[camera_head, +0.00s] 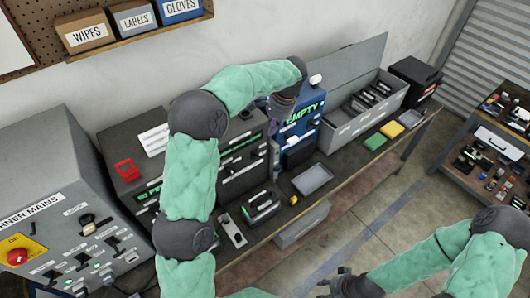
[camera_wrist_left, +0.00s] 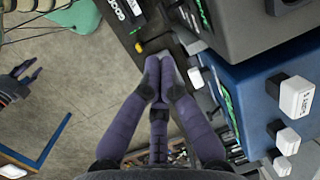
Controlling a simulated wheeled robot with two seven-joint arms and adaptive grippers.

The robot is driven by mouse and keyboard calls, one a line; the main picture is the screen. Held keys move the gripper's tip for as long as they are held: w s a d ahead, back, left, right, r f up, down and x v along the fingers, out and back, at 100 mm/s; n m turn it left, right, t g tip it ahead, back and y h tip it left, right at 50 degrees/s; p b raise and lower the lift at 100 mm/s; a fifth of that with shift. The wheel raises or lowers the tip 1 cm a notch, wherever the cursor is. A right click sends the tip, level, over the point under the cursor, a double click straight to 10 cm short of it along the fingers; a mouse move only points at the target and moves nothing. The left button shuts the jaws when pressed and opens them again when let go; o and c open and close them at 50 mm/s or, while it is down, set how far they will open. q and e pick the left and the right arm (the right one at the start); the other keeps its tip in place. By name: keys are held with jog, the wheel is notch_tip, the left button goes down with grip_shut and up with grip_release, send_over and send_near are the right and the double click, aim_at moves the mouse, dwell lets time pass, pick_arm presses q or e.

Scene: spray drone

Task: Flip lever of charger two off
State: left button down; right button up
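The chargers stand in a row on the bench. A grey one (camera_head: 240,172) has green display text. Beside it is a blue one (camera_head: 300,128) whose display reads EMPTY. In the left wrist view the blue charger (camera_wrist_left: 250,85) is close on the right, with several white-capped levers (camera_wrist_left: 297,97) sticking out. Which charger is number two cannot be read. My left gripper (camera_head: 275,160) hangs down in front of the blue charger. Its purple fingers (camera_wrist_left: 159,68) are together at the tips with nothing between them, apart from the levers. My right gripper (camera_head: 348,284) is low over the floor, fingers apart and empty.
A grey mains box (camera_head: 55,180) with switches and a red button stands at left. A grey open-lidded bin (camera_head: 350,128), small tray (camera_head: 312,179), and green and yellow pads (camera_head: 392,129) occupy the bench. A cart (camera_head: 490,150) stands right. Floor in front is clear.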

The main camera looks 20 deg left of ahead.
pick_arm(q)
jog(key=shift+f, duration=0.15)
send_near(254, 154)
notch_tip(254, 154, down, 5)
jog(key=s+d, duration=0.2)
jog(key=d, duration=0.1)
jog(key=shift+s, duration=0.3)
jog(key=shift+f, duration=0.15)
jog(key=f+t+y+b, duration=0.1)
jog(key=y+b, duration=0.1)
jog(key=b, duration=0.4)
jog(key=d+f+t+y+b, duration=0.1)
jog(key=f+y+b, duration=0.1)
jog(key=b, duration=0.4)
jog(key=s+f+t+y+b, duration=0.1)
jog(key=f+t+y+b, duration=0.1)
jog(key=b, duration=0.4)
jog(key=shift+d+n+y+b, duration=0.3)
jog(key=shift+n+y, duration=0.1)
jog(key=shift+y, duration=0.3)
jog(key=shift+r, duration=0.1)
jog(key=shift+r+p, duration=0.35)
jog(key=shift+r, duration=0.35)
